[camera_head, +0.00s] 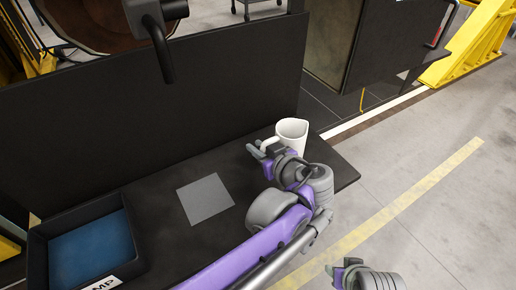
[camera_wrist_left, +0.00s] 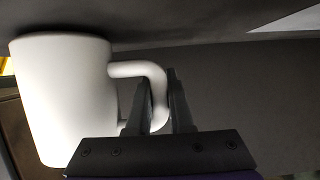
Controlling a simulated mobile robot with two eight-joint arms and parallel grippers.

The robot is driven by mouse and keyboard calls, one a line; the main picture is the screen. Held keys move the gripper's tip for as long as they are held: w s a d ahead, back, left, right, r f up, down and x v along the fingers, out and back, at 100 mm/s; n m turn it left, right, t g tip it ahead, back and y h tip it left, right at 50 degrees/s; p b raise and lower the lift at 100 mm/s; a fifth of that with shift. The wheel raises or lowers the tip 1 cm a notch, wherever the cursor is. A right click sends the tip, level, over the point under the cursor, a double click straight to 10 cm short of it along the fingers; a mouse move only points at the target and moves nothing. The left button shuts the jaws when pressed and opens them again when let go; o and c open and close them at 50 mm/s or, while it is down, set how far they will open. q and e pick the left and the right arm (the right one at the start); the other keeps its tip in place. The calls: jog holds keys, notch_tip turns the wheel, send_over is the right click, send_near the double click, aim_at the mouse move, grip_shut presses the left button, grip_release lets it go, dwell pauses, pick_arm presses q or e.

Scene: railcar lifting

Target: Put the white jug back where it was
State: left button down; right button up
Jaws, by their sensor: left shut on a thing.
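The white jug (camera_head: 292,136) is upright at the right end of the dark tabletop, near its back edge. My left gripper (camera_head: 262,151) is at the jug's left side, on its handle. In the left wrist view the jug's body (camera_wrist_left: 62,100) fills the left side, and my left gripper (camera_wrist_left: 153,82) has its two fingers around the looped handle. I cannot tell whether the jug's base touches the tabletop or is just above it. My right gripper (camera_head: 343,272) is at the bottom edge, empty and away from the table; its jaws are unclear.
A grey square (camera_head: 205,198) lies bare on the dark table (camera_head: 165,212), left of my left arm. A black bin with a blue inside (camera_head: 92,248) stands at the table's left end. A dark upright panel (camera_head: 170,110) rises behind the table. Open floor lies to the right.

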pick_arm(q)
jog(key=shift+f, duration=0.2)
jog(key=c, duration=0.8)
grip_release()
jog(key=shift+r, duration=0.1)
jog(key=v, duration=1.2)
